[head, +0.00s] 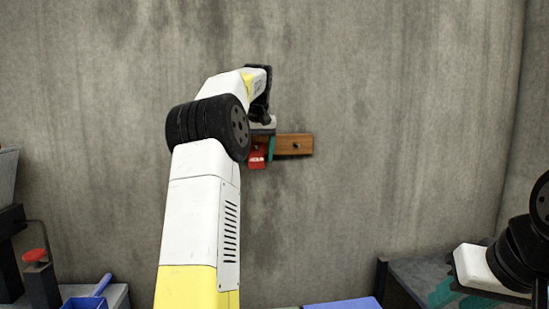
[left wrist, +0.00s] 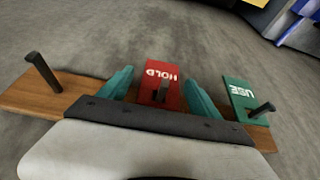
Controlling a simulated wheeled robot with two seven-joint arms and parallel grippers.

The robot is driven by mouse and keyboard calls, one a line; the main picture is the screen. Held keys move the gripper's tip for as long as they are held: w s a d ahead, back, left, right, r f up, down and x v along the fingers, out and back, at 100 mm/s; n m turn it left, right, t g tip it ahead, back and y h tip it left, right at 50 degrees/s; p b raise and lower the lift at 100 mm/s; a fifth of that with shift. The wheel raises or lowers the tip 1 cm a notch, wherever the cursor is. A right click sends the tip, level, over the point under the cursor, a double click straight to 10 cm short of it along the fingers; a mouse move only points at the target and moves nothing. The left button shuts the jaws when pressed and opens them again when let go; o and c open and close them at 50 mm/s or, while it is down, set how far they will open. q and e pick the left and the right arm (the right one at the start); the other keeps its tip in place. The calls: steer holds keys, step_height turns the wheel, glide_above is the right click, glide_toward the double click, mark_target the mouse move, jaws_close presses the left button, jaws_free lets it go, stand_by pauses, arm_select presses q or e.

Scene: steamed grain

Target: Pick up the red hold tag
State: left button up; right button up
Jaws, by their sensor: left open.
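The red hold tag (left wrist: 161,84) hangs on a peg of a wooden rail on the wall, with white HOLD lettering that shows upside down in the left wrist view. It also shows in the head view (head: 257,158), partly hidden by my left arm. My left gripper (left wrist: 160,88) is open, its teal fingers on either side of the tag. I cannot tell whether they touch it. In the head view it is mostly behind my wrist (head: 271,147). My right gripper (head: 447,289) is at the lower right, with teal fingers; its opening is unclear.
The wooden rail (head: 294,144) is fixed to the grey wall. A green USE tag (left wrist: 240,95) hangs close to the right finger in the left wrist view, and a bare peg (left wrist: 42,70) stands at the left. A blue container (head: 85,303) is at the lower left.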

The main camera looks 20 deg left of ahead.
arm_select(q)
steer(key=c, duration=1.4)
steer(key=shift+r, duration=0.1)
steer(key=shift+r, duration=0.2)
steer(key=s+d, duration=0.4)
steer(key=s, duration=0.4)
steer(key=s+d, duration=0.3)
steer(key=s, duration=0.5)
steer(key=shift+s+d, duration=0.15)
steer(key=shift+d, duration=0.25)
